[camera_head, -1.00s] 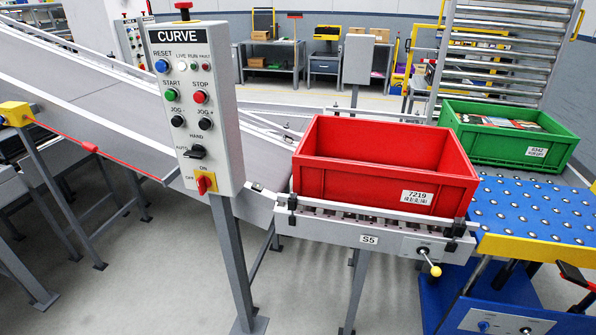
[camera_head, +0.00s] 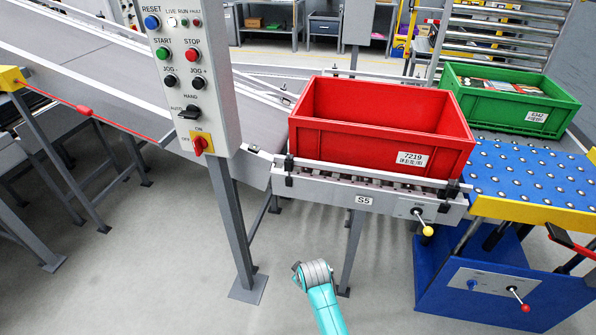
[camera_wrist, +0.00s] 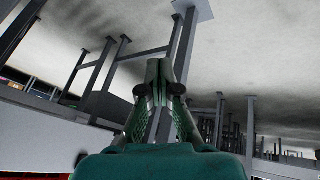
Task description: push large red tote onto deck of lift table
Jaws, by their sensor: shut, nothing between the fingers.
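The large red tote (camera_head: 375,140), labelled 7219, sits upright and looks empty on the short roller section S5 (camera_head: 330,180). The lift table's blue deck (camera_head: 530,180), studded with ball rollers, stands right beside the section's right end. The tote's right end is close to the deck's left edge. My gripper (camera_wrist: 158,72) is shut and empty in the wrist view, with floor and grey legs beyond it. In the head view only a turquoise part of my arm shows at the bottom, below and in front of the section; the fingers are not seen there.
A green tote (camera_head: 510,100) with contents stands behind the blue deck. A yellow-knobbed lever (camera_head: 426,229) sticks out from the section's front. The control box (camera_head: 190,75) on its post stands left of the red tote. Grey floor in front is clear.

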